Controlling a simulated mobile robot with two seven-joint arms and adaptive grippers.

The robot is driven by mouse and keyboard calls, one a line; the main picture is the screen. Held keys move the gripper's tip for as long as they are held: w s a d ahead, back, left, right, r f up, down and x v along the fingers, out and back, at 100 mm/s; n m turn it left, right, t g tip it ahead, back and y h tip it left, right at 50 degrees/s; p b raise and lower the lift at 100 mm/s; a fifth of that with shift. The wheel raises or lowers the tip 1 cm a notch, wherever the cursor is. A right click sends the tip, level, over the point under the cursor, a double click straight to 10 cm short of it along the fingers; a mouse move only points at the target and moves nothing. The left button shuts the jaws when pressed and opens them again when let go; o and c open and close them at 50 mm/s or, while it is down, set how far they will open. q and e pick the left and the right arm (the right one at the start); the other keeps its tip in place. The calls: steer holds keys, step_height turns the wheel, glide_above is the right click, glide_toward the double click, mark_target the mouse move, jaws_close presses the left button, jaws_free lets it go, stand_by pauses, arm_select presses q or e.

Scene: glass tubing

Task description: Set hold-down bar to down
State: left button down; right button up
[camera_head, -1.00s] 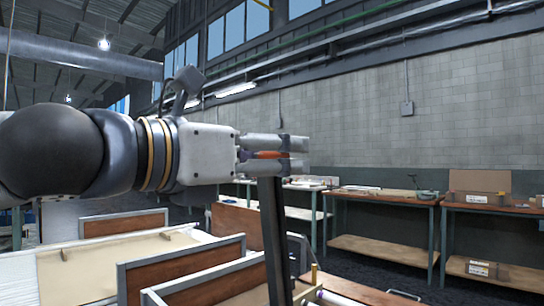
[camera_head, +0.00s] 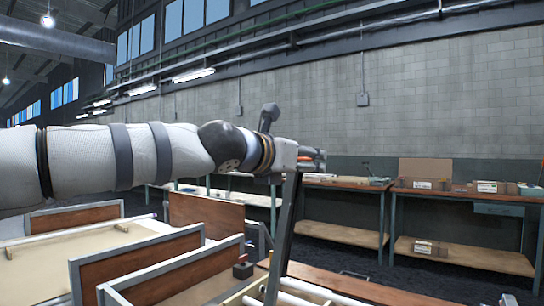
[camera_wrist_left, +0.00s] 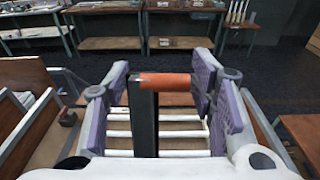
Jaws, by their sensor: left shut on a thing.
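The hold-down bar shows as a dark arm (camera_head: 281,240) in the head view, standing steeply and leaning slightly to the right at its top. Its orange-red grip (camera_wrist_left: 165,81) shows in the left wrist view, at the top of the dark arm. My left gripper (camera_head: 313,157) is at the bar's upper end and shut on it. In the left wrist view the two purple-padded fingers stand on either side of the orange grip. The gripper mostly hides the grip in the head view. My right gripper is in neither view.
Below the bar lie several white rollers (camera_wrist_left: 180,134). Wood-panelled frames (camera_head: 140,268) stand at the lower left. Workbenches (camera_head: 345,184) with boxes line the far wall. The dark floor between them and the rollers looks clear.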

arm_select(q)
steer(key=c, duration=2.4)
jaws_free()
steer(key=w+d+f, duration=0.1)
steer(key=w+d+f+b, duration=0.1)
steer(key=w, duration=0.1)
steer(key=w+d+f, duration=0.1)
steer(key=shift+w+d+b, duration=0.2)
steer(key=shift+d+b, duration=0.2)
steer(key=shift+b+x, duration=0.3)
steer(key=shift+x, duration=0.55)
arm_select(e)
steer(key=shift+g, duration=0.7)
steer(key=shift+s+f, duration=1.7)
arm_select(q)
steer(key=shift+s+d, duration=0.1)
steer(key=c, duration=1.1)
jaws_free()
steer(key=shift+o, duration=1.4)
steer(key=shift+d+r, duration=0.1)
steer(key=shift+d, duration=0.05)
